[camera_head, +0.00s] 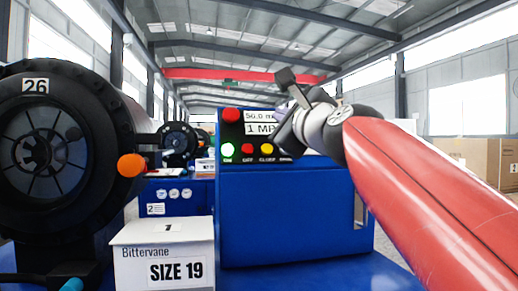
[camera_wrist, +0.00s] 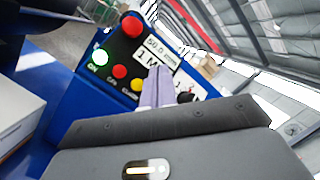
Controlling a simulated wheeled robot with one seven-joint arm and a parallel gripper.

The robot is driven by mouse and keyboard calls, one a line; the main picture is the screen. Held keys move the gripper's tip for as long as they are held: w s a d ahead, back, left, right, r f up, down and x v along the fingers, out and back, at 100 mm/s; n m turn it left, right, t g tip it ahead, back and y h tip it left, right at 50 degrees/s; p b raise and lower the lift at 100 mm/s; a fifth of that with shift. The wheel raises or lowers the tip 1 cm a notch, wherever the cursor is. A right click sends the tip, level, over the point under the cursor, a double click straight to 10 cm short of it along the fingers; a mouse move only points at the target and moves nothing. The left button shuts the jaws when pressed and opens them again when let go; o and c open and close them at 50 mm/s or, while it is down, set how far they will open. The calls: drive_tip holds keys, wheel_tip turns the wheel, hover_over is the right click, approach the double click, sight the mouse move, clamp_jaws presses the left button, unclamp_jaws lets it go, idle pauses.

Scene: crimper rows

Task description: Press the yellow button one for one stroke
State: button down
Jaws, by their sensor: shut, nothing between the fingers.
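The yellow button (camera_head: 267,149) sits in the lower row of the dark panel on the blue machine, right of a red button (camera_head: 247,149) and a lit green one (camera_head: 227,149). In the wrist view the yellow button (camera_wrist: 137,84) shows just left of my fingers, uncovered. My gripper (camera_wrist: 159,72) is shut and empty, its two pale fingers side by side, pointing at the panel over the label area. In the head view my gripper (camera_head: 283,128) is at the panel's right side, partly hiding the labels. Whether the fingers touch the panel cannot be told.
A larger red button (camera_head: 231,115) sits at the panel's top left, beside a "50.0 mm" label (camera_head: 259,116). A large black crimper (camera_head: 50,150) marked 26 and a white "SIZE 19" box (camera_head: 163,250) stand left. A second machine (camera_head: 178,190) stands behind.

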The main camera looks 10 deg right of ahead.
sight(267, 150)
drive_tip(key=shift+w+f, duration=0.1)
drive_tip(key=shift+f, duration=0.05)
drive_tip(key=w+f+b, duration=0.4)
drive_tip(key=w, duration=0.3)
drive_tip(key=shift+f+b, duration=0.35)
drive_tip(key=shift+w, duration=0.15)
idle(1.7)
drive_tip(key=shift+w+f, duration=0.25)
drive_tip(key=shift+w+f+b, duration=0.3)
drive_tip(key=shift+w+b, duration=0.05)
drive_tip(key=shift+w, duration=0.05)
idle(0.8)
idle(0.3)
drive_tip(key=shift+s+r+p, duration=0.5)
drive_tip(key=shift+s, duration=0.2)
